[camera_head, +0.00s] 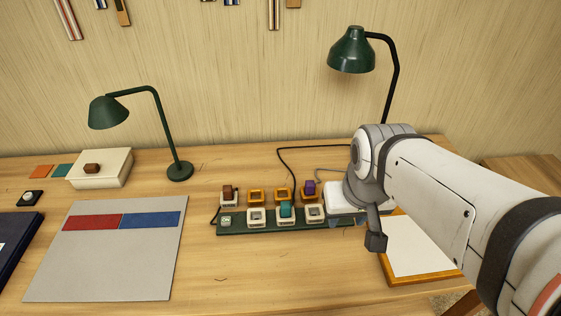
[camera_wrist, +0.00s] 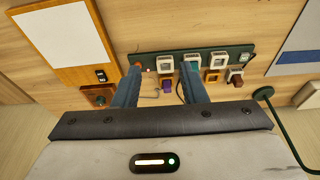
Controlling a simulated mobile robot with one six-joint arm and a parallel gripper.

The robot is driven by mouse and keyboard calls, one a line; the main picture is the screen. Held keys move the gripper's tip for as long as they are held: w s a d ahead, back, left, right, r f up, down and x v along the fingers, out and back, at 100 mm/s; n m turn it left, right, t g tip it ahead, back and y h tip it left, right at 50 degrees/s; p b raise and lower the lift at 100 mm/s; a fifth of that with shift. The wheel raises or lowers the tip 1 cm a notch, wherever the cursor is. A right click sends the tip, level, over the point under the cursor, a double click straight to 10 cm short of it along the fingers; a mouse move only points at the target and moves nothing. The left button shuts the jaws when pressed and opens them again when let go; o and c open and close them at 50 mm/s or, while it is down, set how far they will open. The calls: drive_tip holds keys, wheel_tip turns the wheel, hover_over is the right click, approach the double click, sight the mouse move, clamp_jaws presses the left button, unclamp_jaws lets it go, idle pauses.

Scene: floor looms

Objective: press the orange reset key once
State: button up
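A dark green board (camera_head: 235,230) with small square frames and keys lies on the table, its right end hidden behind my arm in the head view. It also shows in the wrist view (camera_wrist: 230,55). I cannot clearly make out the orange reset key; a small orange-brown patch shows at the board's left end in the wrist view, beside the left fingertip and partly covered. My gripper (camera_wrist: 163,72) has its two blue fingers spread apart with nothing held between them. The fingertips overlap the board in the picture; I cannot tell whether they touch it.
White and orange frames stand along the board, with a teal block (camera_head: 286,209), a purple block (camera_head: 309,187) and a brown block (camera_head: 228,191). A wood-framed white panel (camera_wrist: 65,35) lies beside it. Two green lamps (camera_head: 180,171) (camera_head: 352,52) stand behind. A grey mat (camera_head: 110,260) lies left.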

clamp_jaws()
idle(1.4)
